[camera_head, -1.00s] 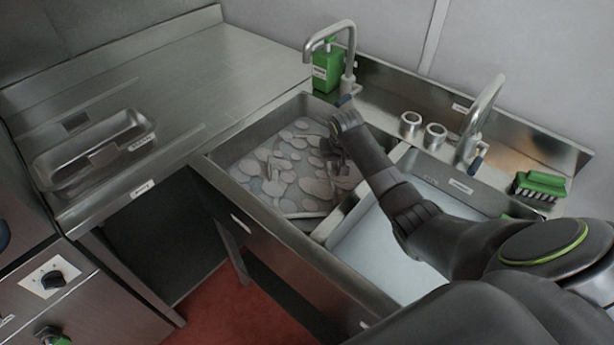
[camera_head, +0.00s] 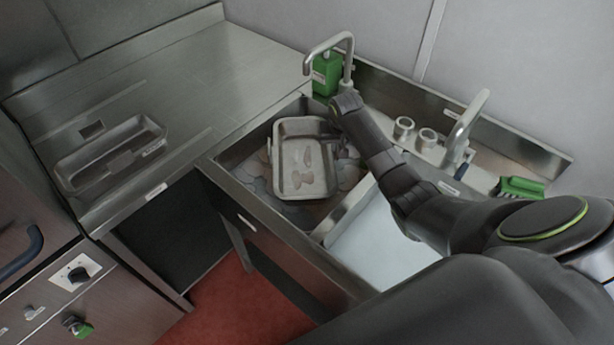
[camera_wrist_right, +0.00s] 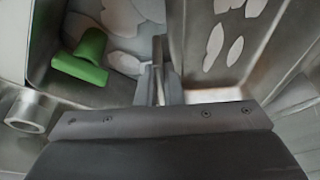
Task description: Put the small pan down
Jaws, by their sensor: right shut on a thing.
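The small pan (camera_head: 291,181) is a grey metal rectangular pan with pale foam patches inside. It is in or just over the left sink basin (camera_head: 257,207), its open side facing up toward the head camera. I cannot tell how far it is above the water. My right gripper (camera_head: 335,122) is at the pan's far right edge and shut on it. In the right wrist view the fingers (camera_wrist_right: 158,75) pinch the edge of the pan (camera_wrist_right: 226,50), whose foam-spotted inside fills the right side. My left gripper is not in view.
Another metal pan (camera_head: 82,181) lies on the left counter (camera_head: 215,75). A faucet (camera_head: 347,62) and green bottle (camera_head: 325,75) stand behind the left basin. The right basin (camera_head: 385,250) holds pale water. A green brush (camera_head: 520,187) lies at right. Counter behind the pan is clear.

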